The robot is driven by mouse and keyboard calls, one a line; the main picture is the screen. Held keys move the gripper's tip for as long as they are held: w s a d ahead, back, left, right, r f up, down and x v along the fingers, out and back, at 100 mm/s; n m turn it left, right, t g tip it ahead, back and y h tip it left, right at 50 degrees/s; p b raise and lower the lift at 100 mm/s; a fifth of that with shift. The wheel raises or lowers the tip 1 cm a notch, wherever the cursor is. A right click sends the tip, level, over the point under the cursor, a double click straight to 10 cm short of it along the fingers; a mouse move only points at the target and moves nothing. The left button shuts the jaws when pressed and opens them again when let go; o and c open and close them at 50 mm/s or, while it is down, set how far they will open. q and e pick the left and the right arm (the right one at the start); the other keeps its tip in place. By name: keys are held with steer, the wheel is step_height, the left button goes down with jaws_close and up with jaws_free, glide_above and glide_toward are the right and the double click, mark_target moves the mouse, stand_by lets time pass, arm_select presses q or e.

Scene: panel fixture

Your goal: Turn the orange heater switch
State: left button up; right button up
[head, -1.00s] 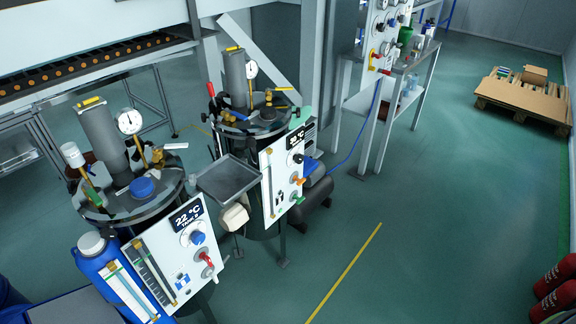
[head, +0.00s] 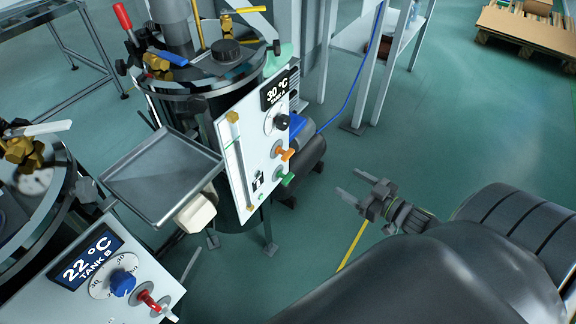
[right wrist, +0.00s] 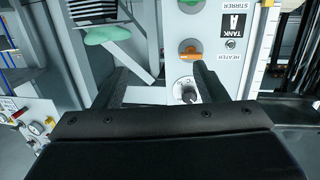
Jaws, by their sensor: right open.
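The orange heater switch (head: 286,154) is on the white panel (head: 236,178) of Tank A, below a black knob (head: 281,121) and above a green switch (head: 286,179). My right gripper (head: 349,187) is open and empty, apart from the panel, to the right of the switches in the head view. In the right wrist view the orange switch (right wrist: 190,51) shows near the tip of the right-hand finger, with the "HEATER" label beside it. The green switch (right wrist: 192,4) is at the top edge. My left gripper is not in view.
A grey tray (head: 160,175) juts out left of the Tank A panel. The Tank B panel (head: 110,277), with a blue knob and red switch, is at lower left. Open floor lies right of the Tank A panel.

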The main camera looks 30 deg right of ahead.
mark_target(290, 155)
steer(key=w+a+r+n+y+b, duration=0.1)
steer(key=a+r+n+y+b, duration=0.1)
steer(key=a+r+y, duration=0.15)
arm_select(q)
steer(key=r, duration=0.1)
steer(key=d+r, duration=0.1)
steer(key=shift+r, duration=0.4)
arm_select(e)
steer(key=shift+h, duration=0.25)
steer(key=x, duration=1.6)
steer(key=shift+w+a+r, duration=0.2)
steer(key=shift+w+r, duration=0.05)
steer(key=shift+w, duration=0.1)
steer(key=shift+c, duration=0.3)
steer(key=c, duration=0.9)
